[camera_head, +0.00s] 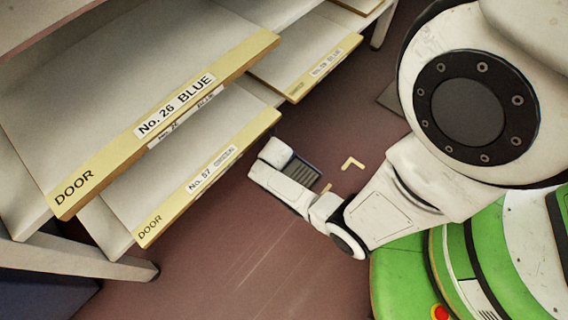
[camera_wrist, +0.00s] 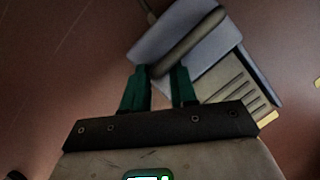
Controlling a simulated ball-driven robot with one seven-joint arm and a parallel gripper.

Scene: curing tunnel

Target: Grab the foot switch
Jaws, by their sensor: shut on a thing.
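The foot switch (camera_wrist: 218,58) shows in the wrist view as a blue-grey housing with a rounded bar and a ribbed pale pedal. My gripper (camera_wrist: 160,70) has its two green fingers on either side of the bar's near end, shut on it. The fingertips are partly hidden against the housing. In the head view, a dark ribbed part of the foot switch (camera_head: 303,171) shows beside my white wrist, low near the floor. My wrist covers the rest of it and the fingers there.
Shelves with yellow edges, labelled No. 26 BLUE (camera_head: 175,104) and No. 57 (camera_head: 212,170), stand at the left, close to my wrist. A yellow corner mark (camera_head: 352,163) lies on the reddish floor. The floor at the lower middle is clear.

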